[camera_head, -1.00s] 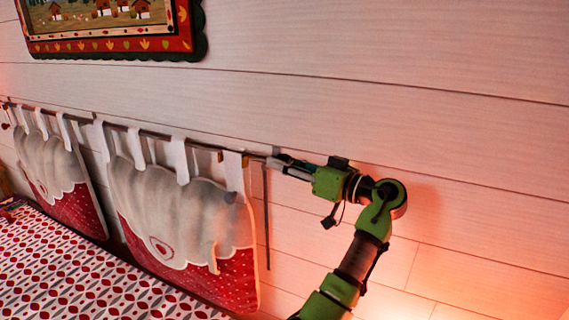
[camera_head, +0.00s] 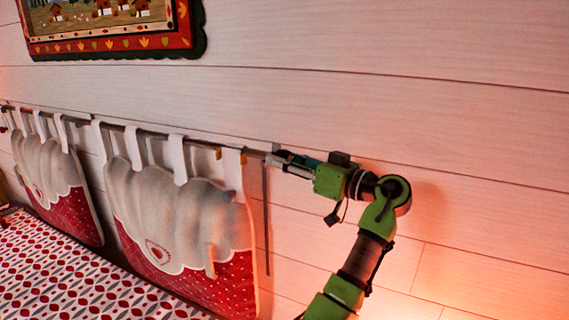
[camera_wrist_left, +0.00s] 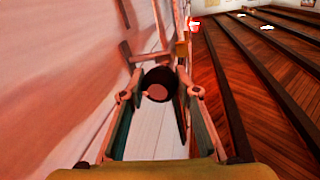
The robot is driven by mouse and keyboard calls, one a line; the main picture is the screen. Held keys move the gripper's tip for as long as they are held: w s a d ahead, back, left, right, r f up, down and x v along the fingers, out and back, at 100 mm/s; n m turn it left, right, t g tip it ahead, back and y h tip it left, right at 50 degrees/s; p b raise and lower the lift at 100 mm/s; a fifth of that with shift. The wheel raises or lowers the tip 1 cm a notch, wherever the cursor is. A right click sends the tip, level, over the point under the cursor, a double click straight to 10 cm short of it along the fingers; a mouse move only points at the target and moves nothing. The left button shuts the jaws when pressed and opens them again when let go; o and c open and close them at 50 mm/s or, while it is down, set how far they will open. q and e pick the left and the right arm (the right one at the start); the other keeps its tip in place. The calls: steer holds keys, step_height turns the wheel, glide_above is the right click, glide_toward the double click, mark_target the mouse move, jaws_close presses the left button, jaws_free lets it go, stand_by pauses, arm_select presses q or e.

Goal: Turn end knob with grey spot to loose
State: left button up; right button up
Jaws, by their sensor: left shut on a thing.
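The end knob (camera_wrist_left: 158,78) is a dark round cap in the wrist view, with a paler greyish-pink spot (camera_wrist_left: 155,92) on its face. It sits at the near end of the curtain-style rod (camera_head: 130,128) that runs along the wall. My left gripper (camera_head: 273,158) reaches the rod's right end in the head view. In the wrist view its two fingers (camera_wrist_left: 157,93) stand on either side of the knob and are shut on it. In the head view the fingers hide the knob. My right gripper is not in view.
Two red and grey-white hanging cushions (camera_head: 180,215) hang by tabs from the rod. A bed with a patterned red and white cover (camera_head: 70,270) lies below. A framed picture (camera_head: 115,45) hangs above. The pale plank wall (camera_head: 400,100) is close beside my arm.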

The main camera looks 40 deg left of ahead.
arm_select(q)
steer(key=o, duration=1.1)
steer(key=d, duration=0.8)
steer(key=w+d, duration=0.1)
steer(key=d, duration=0.3)
steer(key=shift+w+f, duration=0.1)
steer(key=shift+f, duration=0.05)
steer(key=shift+f, duration=0.1)
